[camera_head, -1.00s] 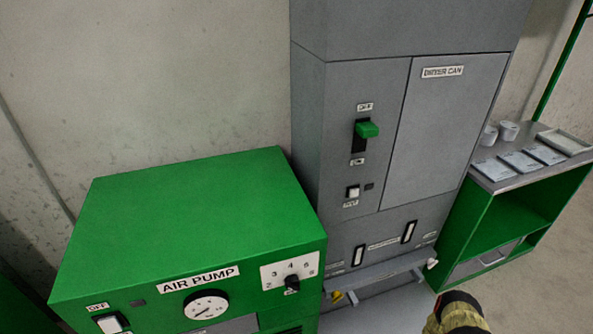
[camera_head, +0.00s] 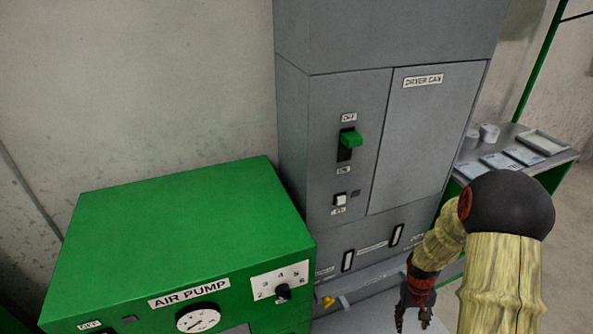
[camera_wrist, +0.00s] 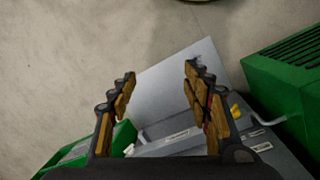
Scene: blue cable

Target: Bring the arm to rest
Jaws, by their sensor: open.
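My arm (camera_head: 500,265) shows at the lower right of the head view, bent at a dark joint, with the forearm hanging down to the left. My gripper (camera_head: 413,318) points down in front of the lower part of the grey dryer cabinet. In the wrist view my gripper (camera_wrist: 158,85) is open, its two fingers wide apart with nothing between them. Beyond the fingers lie a grey plate (camera_wrist: 165,80) and bare floor.
The green air pump (camera_head: 180,235) stands at the left. The grey dryer cabinet (camera_head: 420,150) rises in the middle, with a green lever (camera_head: 351,139). A bench (camera_head: 555,158) with cups and flat plates stands at the right, partly behind my arm. Open floor (camera_wrist: 60,60) shows in the wrist view.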

